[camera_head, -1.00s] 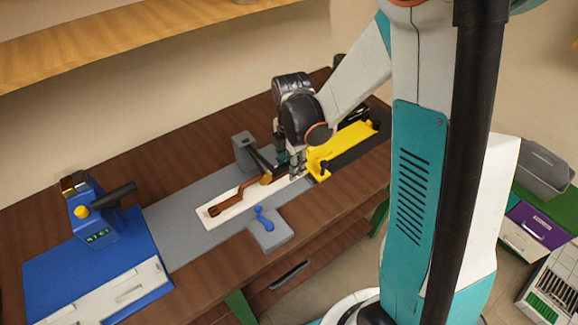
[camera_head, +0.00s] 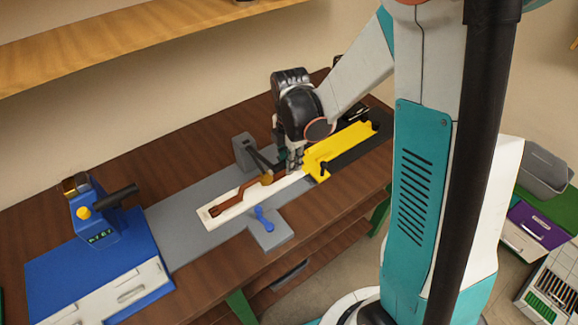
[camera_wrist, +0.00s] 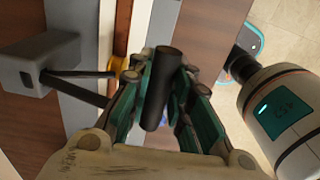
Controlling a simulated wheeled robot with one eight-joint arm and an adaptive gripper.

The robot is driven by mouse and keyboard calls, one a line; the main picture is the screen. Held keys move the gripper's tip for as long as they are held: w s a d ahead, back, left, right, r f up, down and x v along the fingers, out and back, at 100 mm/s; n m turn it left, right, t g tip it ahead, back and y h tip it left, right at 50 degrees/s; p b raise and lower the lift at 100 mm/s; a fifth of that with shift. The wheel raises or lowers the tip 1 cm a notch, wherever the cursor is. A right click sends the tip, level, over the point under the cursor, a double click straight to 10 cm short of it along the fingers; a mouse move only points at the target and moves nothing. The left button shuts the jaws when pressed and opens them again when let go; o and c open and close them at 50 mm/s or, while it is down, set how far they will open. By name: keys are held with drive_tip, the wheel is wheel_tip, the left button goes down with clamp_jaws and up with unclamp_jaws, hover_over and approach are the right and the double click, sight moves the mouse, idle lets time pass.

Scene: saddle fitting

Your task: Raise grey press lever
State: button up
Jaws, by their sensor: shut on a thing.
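The grey press (camera_head: 243,148) stands at the back edge of the grey strip in the middle of the bench. It shows at the left of the wrist view (camera_wrist: 45,65), with two dark bars reaching out from it. A gold-brown pad (camera_head: 266,179) sits over the brown workpiece. The dark lever handle (camera_wrist: 162,88) lies between my gripper's teal fingers in the wrist view. My gripper (camera_head: 293,166) is shut on this handle, over the right part of the workpiece. The join between handle and bar is hidden by the fingers.
The brown workpiece (camera_head: 225,206) lies in a white tray (camera_head: 203,214). A blue lever on a grey base (camera_head: 273,236) stands in front. A yellow fixture (camera_head: 343,142) is close to the right of my gripper. A blue press (camera_head: 97,232) stands at the left.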

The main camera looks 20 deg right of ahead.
drive_tip(key=shift+w+a+r+p, duration=0.1)
drive_tip(key=shift+w+r+p, duration=0.25)
drive_tip(key=shift+r, duration=0.35)
drive_tip(key=shift+w+a+r+p, duration=0.1)
drive_tip(key=shift+w+r+p, duration=0.25)
drive_tip(key=shift+r, duration=0.4)
drive_tip(key=shift+w+a+r+p, duration=0.1)
drive_tip(key=shift+w+r+p, duration=0.1)
drive_tip(key=shift+r+p, duration=0.4)
drive_tip(key=shift+w+a+r+p, duration=0.2)
drive_tip(key=shift+w+r+p, duration=0.25)
drive_tip(key=shift+w+r, duration=0.6)
drive_tip(key=shift+w+a+r+p, duration=0.2)
drive_tip(key=shift+w+r+p, duration=0.25)
drive_tip(key=shift+w+r, duration=0.55)
drive_tip(key=shift+s+r, duration=0.15)
drive_tip(key=shift+r, duration=0.35)
drive_tip(key=shift+o, duration=0.2)
drive_tip(key=o, duration=0.8)
drive_tip(key=shift+a, duration=0.1)
drive_tip(key=shift+w+f, duration=0.1)
drive_tip(key=shift+w, duration=0.1)
drive_tip(key=shift+s, duration=0.15)
